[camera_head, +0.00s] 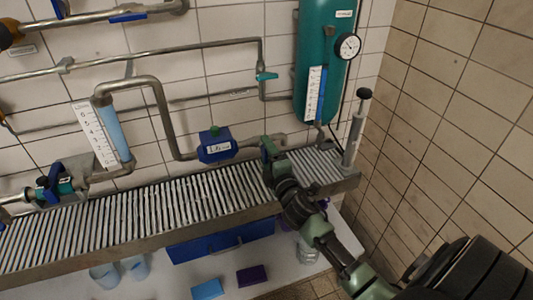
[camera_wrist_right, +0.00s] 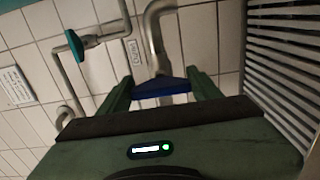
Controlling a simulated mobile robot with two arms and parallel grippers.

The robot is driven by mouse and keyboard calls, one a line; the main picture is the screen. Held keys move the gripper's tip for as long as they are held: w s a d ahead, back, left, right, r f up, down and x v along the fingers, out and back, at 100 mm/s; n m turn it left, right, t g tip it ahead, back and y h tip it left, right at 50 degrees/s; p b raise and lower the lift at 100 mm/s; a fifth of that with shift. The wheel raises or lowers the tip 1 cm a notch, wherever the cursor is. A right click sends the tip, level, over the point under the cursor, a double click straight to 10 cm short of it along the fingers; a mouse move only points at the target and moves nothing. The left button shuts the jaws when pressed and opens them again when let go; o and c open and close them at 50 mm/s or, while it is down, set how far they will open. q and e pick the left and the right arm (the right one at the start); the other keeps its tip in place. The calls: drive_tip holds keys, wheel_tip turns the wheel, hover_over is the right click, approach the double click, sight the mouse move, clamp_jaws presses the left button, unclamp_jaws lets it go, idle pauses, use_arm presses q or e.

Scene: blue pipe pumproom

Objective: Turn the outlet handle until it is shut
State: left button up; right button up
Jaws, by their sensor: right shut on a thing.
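My right gripper (camera_head: 268,148) comes in from the lower right in the head view and covers the pipe just right of the blue meter. The outlet handle is hidden behind it there. In the right wrist view, my right gripper (camera_wrist_right: 161,90) has its fingers on both sides of a blue piece, which I take to be the outlet handle (camera_wrist_right: 162,88). It is shut on it. How far the handle is turned cannot be told. My left gripper is not in view.
The blue meter (camera_head: 215,147) is close left of my right gripper. A slatted grey shelf (camera_head: 160,207) runs below the pipes. A teal tank (camera_head: 323,50) with a gauge (camera_head: 348,46) and a grey hand pump (camera_head: 355,130) stand to the right. A tiled wall (camera_head: 460,110) bounds the right.

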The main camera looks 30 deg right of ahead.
idle(0.4)
drive_tip(key=o, duration=1.4)
drive_tip(key=shift+s, duration=0.1)
drive_tip(key=shift+s+a+f, duration=0.1)
drive_tip(key=shift+s+f, duration=0.05)
drive_tip(key=shift+s, duration=0.2)
drive_tip(key=b+v, duration=0.1)
drive_tip(key=v, duration=0.6)
